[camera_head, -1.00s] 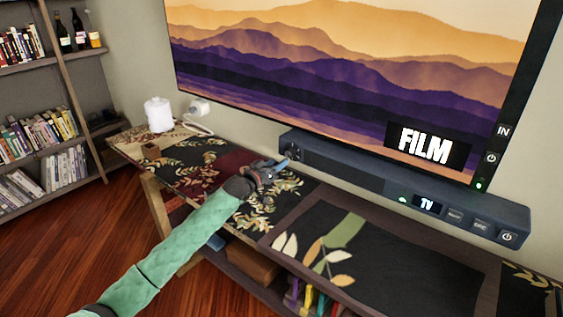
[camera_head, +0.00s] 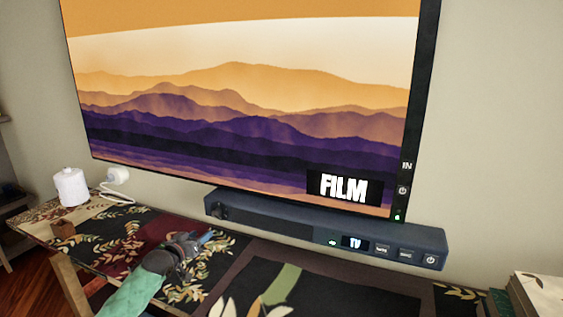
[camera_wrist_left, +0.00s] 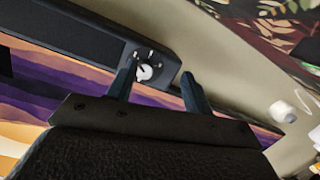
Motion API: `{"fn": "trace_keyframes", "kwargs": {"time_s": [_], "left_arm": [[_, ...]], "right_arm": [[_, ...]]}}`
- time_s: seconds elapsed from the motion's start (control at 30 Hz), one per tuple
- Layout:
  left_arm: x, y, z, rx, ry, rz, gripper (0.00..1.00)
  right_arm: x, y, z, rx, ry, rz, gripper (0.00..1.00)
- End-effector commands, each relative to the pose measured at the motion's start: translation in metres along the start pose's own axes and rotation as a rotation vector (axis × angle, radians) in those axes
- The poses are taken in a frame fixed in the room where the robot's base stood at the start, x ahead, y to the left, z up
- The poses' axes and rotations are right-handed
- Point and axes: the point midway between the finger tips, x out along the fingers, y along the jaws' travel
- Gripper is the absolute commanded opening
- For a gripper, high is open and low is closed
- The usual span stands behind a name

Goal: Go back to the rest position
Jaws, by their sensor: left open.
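My left gripper (camera_head: 198,240) is above the patterned cabinet top (camera_head: 120,245), in front of the left end of the dark soundbar (camera_head: 290,229). In the left wrist view its two fingers (camera_wrist_left: 158,82) stand apart with nothing between them. The soundbar's round knob (camera_wrist_left: 144,70) shows behind the fingers, and a gap appears to lie between them and it. My right gripper is in neither view.
A large television (camera_head: 240,100) showing "FILM" hangs above the soundbar. Books (camera_head: 540,293) stand at the lower right.

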Motion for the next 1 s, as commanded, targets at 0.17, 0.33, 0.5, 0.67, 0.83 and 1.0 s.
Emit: {"fn": "trace_keyframes", "kwargs": {"time_s": [0.17, 0.33, 0.5, 0.67, 0.83, 1.0], "left_arm": [[-0.013, 0.001, 0.017, 0.188, -0.185, -0.087, 0.51], [-0.037, 0.017, 0.013, 0.344, -0.316, -0.151, 0.51], [-0.066, 0.047, 0.018, 0.442, -0.424, -0.19, 0.51], [-0.109, 0.082, 0.048, 0.489, -0.55, -0.215, 0.51], [-0.162, 0.117, 0.087, 0.486, -0.671, -0.222, 0.51], [-0.216, 0.151, 0.125, 0.439, -0.769, -0.217, 0.51]], "right_arm": [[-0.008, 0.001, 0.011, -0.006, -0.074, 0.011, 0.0], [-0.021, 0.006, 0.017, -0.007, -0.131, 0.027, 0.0], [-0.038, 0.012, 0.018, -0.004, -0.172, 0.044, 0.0], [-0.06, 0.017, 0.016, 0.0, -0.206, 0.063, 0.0], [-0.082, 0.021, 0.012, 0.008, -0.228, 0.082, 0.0], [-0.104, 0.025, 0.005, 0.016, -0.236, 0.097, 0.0]]}}
